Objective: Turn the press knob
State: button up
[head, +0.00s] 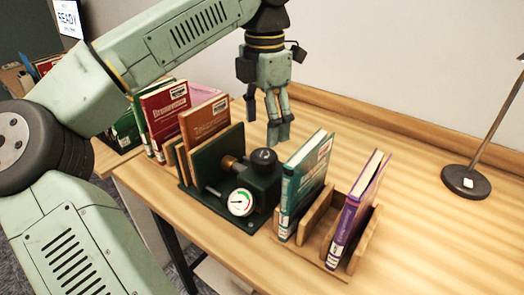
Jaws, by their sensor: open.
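The press (222,197) is a dark green machine on the wooden table, with a round white gauge (241,202) on its front. A black knob (264,157) sits on top of its block. A brass-coloured part (230,163) shows on the block's left side. My gripper (277,133) is open and empty, pointing down. It appears above and behind the knob, apart from it. The exact gap between them cannot be told from this single view.
Several upright books (165,112) stand left of the press. A teal book (304,185) and a purple book (357,210) stand in a wooden rack (322,236) to its right. A lamp base (466,182) stands at the far right. The table between is clear.

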aim_at(264, 154)
notch_tip(264, 154, down, 8)
jog(key=shift+r+p, duration=0.1)
jog(key=shift+p, duration=0.55)
jog(key=c, duration=1.1)
